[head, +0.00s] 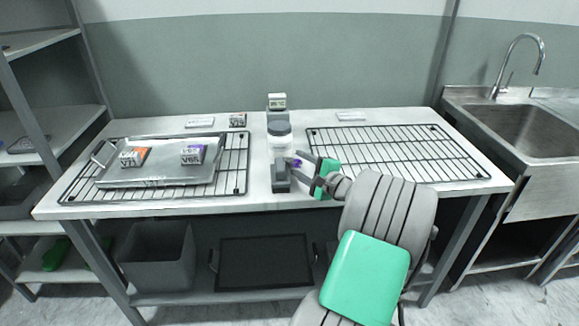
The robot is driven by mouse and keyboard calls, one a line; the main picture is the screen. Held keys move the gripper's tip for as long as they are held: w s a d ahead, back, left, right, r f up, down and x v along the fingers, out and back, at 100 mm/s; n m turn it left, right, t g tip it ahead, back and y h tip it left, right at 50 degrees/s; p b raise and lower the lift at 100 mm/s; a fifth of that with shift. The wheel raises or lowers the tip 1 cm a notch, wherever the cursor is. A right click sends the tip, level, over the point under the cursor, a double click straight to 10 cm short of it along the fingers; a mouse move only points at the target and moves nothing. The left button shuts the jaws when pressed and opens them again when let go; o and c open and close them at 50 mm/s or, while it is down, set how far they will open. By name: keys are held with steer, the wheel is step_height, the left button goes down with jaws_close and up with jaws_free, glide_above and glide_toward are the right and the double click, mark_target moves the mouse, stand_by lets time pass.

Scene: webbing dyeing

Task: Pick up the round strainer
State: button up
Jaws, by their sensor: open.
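I cannot make out a round strainer in the head view. My gripper (298,167) is open above the middle of the white worktable (262,199), with its fingers pointing left. A small purple item (294,162) shows at or near the fingertips; I cannot tell whether it lies between them. My arm hides part of the table's front right.
A metal tray (160,174) with two small boxes sits on the left wire rack (238,165). An empty wire rack (400,150) lies at right. Below are a grey bin (158,255) and a dark handled tray (264,262). A sink (535,130) stands far right.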

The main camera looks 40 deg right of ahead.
jaws_close()
stand_by(0.3)
steer(key=shift+r, duration=0.15)
stand_by(0.3)
